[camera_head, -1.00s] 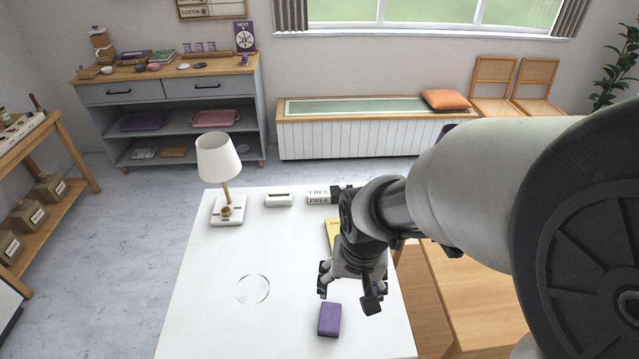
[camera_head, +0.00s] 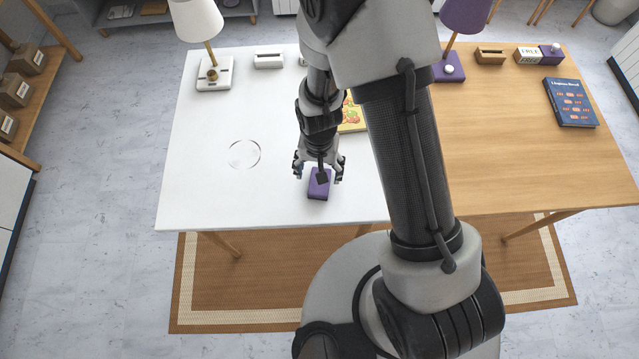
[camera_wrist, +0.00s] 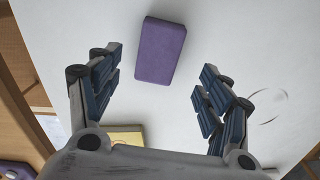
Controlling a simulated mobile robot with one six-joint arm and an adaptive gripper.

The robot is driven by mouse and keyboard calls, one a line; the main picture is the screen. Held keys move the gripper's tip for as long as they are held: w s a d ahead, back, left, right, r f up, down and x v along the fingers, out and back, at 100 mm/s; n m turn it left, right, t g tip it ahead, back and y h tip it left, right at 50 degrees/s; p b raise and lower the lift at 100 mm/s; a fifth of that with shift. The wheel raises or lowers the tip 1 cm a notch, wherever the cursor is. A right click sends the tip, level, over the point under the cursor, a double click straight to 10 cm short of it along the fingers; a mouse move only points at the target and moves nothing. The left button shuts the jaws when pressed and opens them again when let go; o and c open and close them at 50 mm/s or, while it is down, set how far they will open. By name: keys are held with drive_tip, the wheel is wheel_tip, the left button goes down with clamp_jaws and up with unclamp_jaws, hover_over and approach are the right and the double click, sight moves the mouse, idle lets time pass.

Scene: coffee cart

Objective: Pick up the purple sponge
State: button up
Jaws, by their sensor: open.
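The purple sponge (camera_head: 319,184) is a small block lying flat on the white table (camera_head: 200,190), near its front edge. My gripper (camera_head: 320,176) is over the sponge, pointing down, and partly covers it in the head view. In the wrist view the sponge (camera_wrist: 160,50) lies ahead of the open fingers, near the top of the picture, and shows whole. The two blue-padded fingers (camera_wrist: 158,87) are spread wide with nothing between them. I see no contact with the sponge.
A yellow book (camera_head: 352,115) lies behind my gripper, partly hidden by my arm. A glass disc or ring (camera_head: 244,154) is on the left. A white lamp (camera_head: 213,73) and a white slotted block (camera_head: 269,61) stand behind. A wooden table (camera_head: 500,150) adjoins on the right.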

drive_tip(key=shift+d+f+b, duration=0.1)
drive_tip(key=shift+f+b, duration=1.2)
drive_tip(key=shift+f, duration=2.3)
drive_tip(key=shift+c, duration=0.2)
drive_tip(key=c, duration=0.9)
drive_tip(key=shift+r, duration=0.15)
wheel_tip(320, 180, up, 20)
drive_tip(key=p, duration=0.6)
